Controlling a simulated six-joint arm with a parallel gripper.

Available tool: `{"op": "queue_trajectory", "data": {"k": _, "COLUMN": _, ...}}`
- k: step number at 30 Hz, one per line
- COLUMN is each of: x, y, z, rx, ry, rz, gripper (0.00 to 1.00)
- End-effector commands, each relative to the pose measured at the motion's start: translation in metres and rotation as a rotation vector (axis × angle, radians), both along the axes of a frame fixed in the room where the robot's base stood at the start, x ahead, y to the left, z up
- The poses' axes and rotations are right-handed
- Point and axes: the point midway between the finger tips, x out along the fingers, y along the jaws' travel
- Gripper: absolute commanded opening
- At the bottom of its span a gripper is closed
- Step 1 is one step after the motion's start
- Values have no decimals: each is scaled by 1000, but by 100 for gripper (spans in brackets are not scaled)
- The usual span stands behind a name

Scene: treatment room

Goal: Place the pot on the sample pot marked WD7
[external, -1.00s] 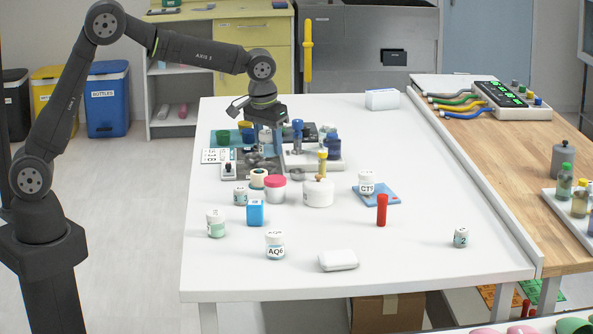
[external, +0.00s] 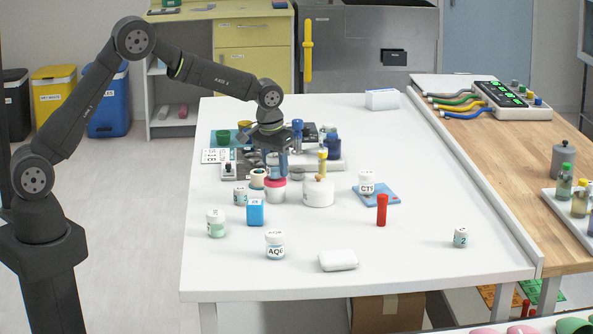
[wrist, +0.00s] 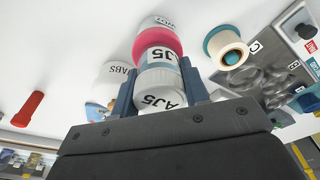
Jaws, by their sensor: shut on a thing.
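My gripper (external: 275,166) is shut on a small white-lidded pot marked AJ5 (wrist: 162,76), with one blue finger on each side of it. The pot marked WD7 (wrist: 156,22), white with a pink lid, stands on the table directly under the held pot. It also shows in the external view (external: 275,191). The held pot's lower end overlaps the pink lid in the wrist view. I cannot tell whether they touch. In the external view the fingers largely hide the held pot.
A wide white pot (external: 318,193) stands close right of WD7. A blue box (external: 255,212), pot AQ6 (external: 275,245) and a red tube (external: 382,210) stand nearer the front. The table's right side is mostly clear.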

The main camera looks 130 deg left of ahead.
Motion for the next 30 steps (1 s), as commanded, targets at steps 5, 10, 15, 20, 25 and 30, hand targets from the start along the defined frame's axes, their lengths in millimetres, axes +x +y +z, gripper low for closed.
{"op": "queue_trajectory", "data": {"k": 5, "x": 0, "y": 0, "z": -1, "rx": 2, "ry": -1, "rz": 0, "gripper": 19}}
{"op": "queue_trajectory", "data": {"k": 10, "x": 0, "y": 0, "z": -4, "rx": 2, "ry": -1, "rz": 0, "gripper": 19}}
{"op": "queue_trajectory", "data": {"k": 15, "x": 0, "y": 0, "z": -4, "rx": 2, "ry": -1, "rz": 0, "gripper": 63}}
{"op": "queue_trajectory", "data": {"k": 20, "x": 0, "y": 0, "z": -4, "rx": 2, "ry": -1, "rz": 0, "gripper": 63}}
{"op": "queue_trajectory", "data": {"k": 25, "x": 0, "y": 0, "z": -1, "rx": 3, "ry": -1, "rz": 0, "gripper": 63}}
{"op": "queue_trajectory", "data": {"k": 30, "x": 1, "y": -3, "z": 24, "rx": 5, "ry": -3, "rz": 0, "gripper": 63}}
